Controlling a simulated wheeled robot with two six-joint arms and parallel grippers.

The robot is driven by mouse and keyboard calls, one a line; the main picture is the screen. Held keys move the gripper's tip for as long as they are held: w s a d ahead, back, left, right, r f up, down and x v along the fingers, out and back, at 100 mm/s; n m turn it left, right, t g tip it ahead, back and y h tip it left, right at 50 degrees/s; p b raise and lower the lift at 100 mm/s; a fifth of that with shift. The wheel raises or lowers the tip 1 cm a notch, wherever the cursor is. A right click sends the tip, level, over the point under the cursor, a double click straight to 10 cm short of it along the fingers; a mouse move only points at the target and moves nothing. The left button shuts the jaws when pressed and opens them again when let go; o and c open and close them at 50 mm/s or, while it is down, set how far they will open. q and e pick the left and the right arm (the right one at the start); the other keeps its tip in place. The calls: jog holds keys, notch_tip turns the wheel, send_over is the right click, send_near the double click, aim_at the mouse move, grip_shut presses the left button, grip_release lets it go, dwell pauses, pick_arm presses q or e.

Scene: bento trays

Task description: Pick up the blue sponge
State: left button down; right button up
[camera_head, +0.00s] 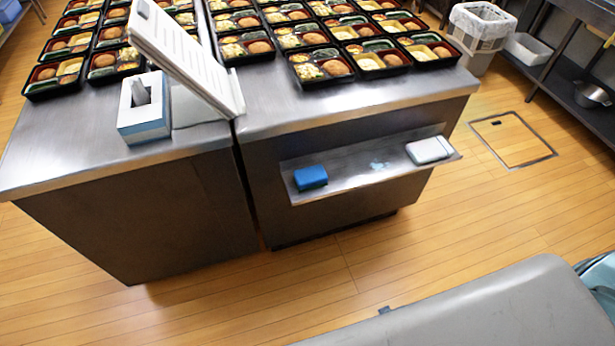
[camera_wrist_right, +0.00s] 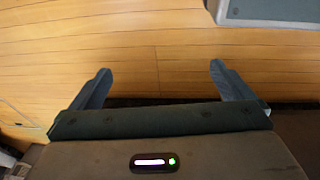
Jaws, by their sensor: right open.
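The blue sponge (camera_head: 310,178) lies at the left end of a narrow metal shelf (camera_head: 345,172) on the front of the right-hand steel counter. Nothing touches the sponge in the head view. My right gripper (camera_wrist_right: 155,82) shows in the right wrist view, with its two fingers wide apart and nothing between them. Wooden floor lies beyond the fingers. The sponge does not show in the right wrist view. Neither gripper shows in the head view, and my left gripper is in no view.
A white block (camera_head: 430,150) sits at the shelf's right end. Bento trays (camera_head: 318,65) cover the counter top (camera_head: 270,110). A white-and-blue box (camera_head: 144,115) and a leaning white board (camera_head: 187,55) stand at the left. The wooden floor (camera_head: 300,280) before the counters is clear.

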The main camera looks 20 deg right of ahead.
jog(key=w+a+r, duration=0.1)
jog(key=w+r, duration=0.1)
jog(key=r, duration=0.5)
jog(key=w+a+r, duration=0.1)
jog(key=w+r, duration=0.2)
jog(key=r, duration=0.4)
notch_tip(320, 180, up, 23)
jog(key=g+y, duration=0.1)
jog(key=g, duration=0.1)
send_over(311, 174)
jog(key=shift+d+f, duration=0.15)
jog(key=shift+f, duration=0.05)
notch_tip(311, 174, down, 4)
jog(key=shift+f+p, duration=0.25)
jog(key=shift+p, duration=0.15)
jog(key=shift+f, duration=0.65)
jog(key=f, duration=0.4)
jog(key=shift+a+f, duration=0.2)
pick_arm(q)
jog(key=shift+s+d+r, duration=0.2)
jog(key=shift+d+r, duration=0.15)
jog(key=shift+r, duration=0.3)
